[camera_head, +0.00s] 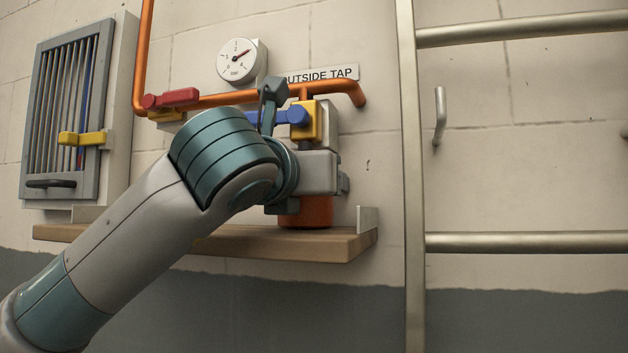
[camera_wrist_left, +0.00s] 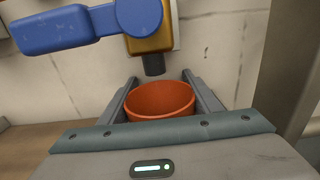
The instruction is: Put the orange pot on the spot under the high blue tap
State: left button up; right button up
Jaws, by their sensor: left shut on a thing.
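The orange pot (camera_head: 306,213) is at the right part of the wooden shelf, below the blue tap (camera_head: 293,117) with its yellow body. My left gripper (camera_head: 305,206) is shut on the pot, whose upper part it hides in the head view. In the left wrist view the pot (camera_wrist_left: 160,100) sits between the two fingers, its open mouth facing up. The tap's dark spout (camera_wrist_left: 153,65) shows just behind and above the pot's rim. I cannot tell whether the pot's base touches the shelf, and the spot is hidden. My right gripper is not in view.
The wooden shelf (camera_head: 345,245) has a small upright plate (camera_head: 367,219) at its right end. An orange pipe (camera_head: 225,99) with a red lever (camera_head: 171,98) runs above. A metal ladder (camera_head: 412,180) stands right; a grilled cabinet (camera_head: 67,110) hangs left.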

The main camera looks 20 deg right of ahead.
aim_at(305, 201)
pick_arm(q)
jog(key=shift+f, duration=0.1)
jog(key=o, duration=1.1)
jog(key=shift+r, duration=0.2)
jog(key=b+v, duration=0.6)
jog(key=v, duration=0.4)
jog(key=shift+s+a+f, duration=0.2)
jog(key=shift+s+a+r, duration=0.15)
jog(key=shift+s+a, duration=0.25)
jog(key=shift+s, duration=0.25)
